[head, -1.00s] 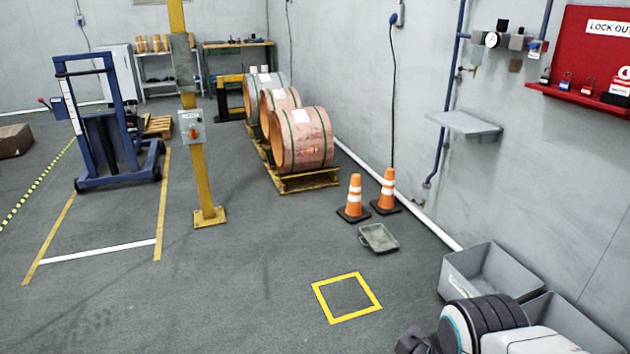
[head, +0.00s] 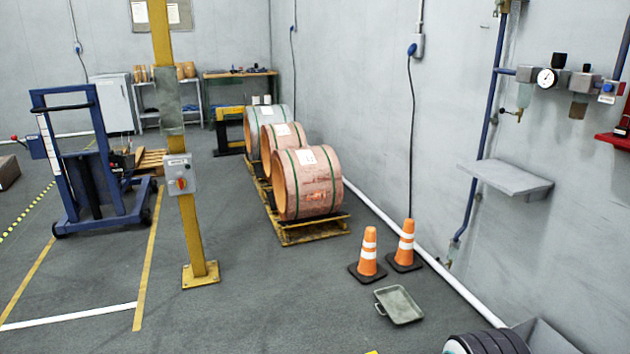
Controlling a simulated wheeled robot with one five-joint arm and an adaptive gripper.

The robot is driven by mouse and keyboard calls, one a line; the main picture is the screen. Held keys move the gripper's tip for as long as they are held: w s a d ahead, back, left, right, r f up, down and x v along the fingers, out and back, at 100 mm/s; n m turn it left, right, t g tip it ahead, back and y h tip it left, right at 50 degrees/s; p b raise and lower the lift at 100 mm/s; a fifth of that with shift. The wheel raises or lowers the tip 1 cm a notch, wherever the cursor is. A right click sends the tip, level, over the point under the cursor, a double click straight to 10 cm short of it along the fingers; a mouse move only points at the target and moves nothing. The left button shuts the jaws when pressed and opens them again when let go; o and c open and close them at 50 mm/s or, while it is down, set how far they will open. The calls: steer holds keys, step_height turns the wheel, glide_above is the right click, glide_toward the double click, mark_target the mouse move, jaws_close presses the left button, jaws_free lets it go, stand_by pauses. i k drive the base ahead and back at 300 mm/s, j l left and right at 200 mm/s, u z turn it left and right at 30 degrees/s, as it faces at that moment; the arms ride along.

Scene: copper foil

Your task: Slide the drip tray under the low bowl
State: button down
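The drip tray (head: 400,304) is a shallow grey-green tray with a small handle at its left. It lies flat on the floor in front of the two cones. On the right wall, an air-line unit with a round gauge (head: 546,78) has a pale greenish bowl (head: 525,96) hanging at its left and a darker bowl (head: 579,107) further right. I cannot tell which is the low bowl. The tray is well below and left of both.
Two orange cones (head: 367,256) (head: 405,247) stand just behind the tray. A grey wall shelf (head: 506,178) sits below the air unit. A grey bin (head: 541,338) is at the bottom right. Copper coils (head: 308,184) rest on a pallet. The floor left of the tray is clear.

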mark_target(398, 304)
steer(key=i, duration=3.5)
